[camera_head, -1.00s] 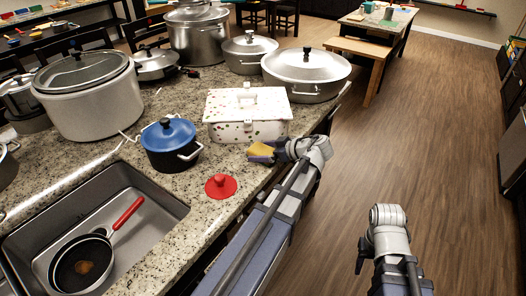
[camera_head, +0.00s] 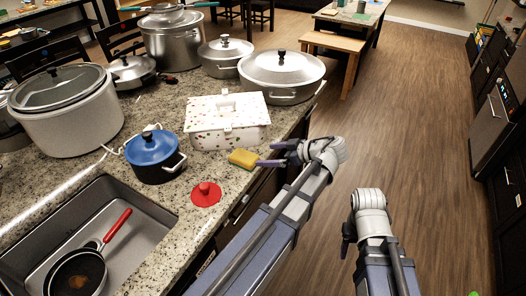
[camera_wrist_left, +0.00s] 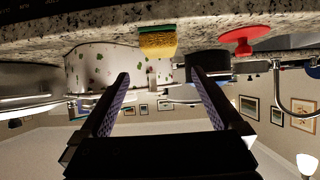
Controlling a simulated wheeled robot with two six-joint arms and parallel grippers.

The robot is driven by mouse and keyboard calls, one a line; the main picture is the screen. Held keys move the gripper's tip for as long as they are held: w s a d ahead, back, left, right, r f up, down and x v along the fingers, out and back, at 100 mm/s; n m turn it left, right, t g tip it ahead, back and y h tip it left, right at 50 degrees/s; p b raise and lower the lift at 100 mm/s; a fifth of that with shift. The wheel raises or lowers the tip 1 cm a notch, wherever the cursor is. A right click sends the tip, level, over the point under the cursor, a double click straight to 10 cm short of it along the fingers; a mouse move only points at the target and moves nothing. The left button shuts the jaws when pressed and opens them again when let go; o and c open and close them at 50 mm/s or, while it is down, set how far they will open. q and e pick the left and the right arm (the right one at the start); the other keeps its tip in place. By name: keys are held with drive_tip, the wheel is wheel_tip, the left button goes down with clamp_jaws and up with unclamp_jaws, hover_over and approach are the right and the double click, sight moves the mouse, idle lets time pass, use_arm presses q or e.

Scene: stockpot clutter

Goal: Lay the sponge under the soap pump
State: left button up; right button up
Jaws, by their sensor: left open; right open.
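The yellow sponge (camera_head: 242,158) lies on the granite counter, in front of the speckled box and near the counter's right edge. In the upside-down left wrist view the sponge (camera_wrist_left: 157,42) shows a green layer against the counter. My left gripper (camera_head: 267,155) is open and empty just right of the sponge. In the wrist view the sponge lies beyond the gap between its fingertips (camera_wrist_left: 160,75). My right gripper (camera_head: 346,236) is open and empty over the floor, away from the counter. I do not see a soap pump in any view.
A red lid (camera_head: 206,193) and a blue-lidded pot (camera_head: 153,155) stand left of the sponge. The speckled box (camera_head: 228,122) is behind it. The sink (camera_head: 140,235) holds a pan (camera_head: 78,275). Several large pots fill the back. The floor at right is clear.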

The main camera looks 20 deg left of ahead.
use_arm(q)
drive_tip(key=s+d+f+m+h, duration=0.5)
drive_tip(key=s+d+m, duration=0.3)
drive_tip(key=d+m, duration=0.2)
drive_tip(key=s+d+f+m+g+h, duration=0.1)
drive_tip(key=s+d+f+m+h, duration=0.5)
drive_tip(key=d+m, duration=0.4)
drive_tip(key=shift+s+d+m, duration=0.15)
drive_tip(key=shift+s+m, duration=0.35)
drive_tip(key=shift+s, duration=0.35)
drive_tip(key=shift+f, duration=0.1)
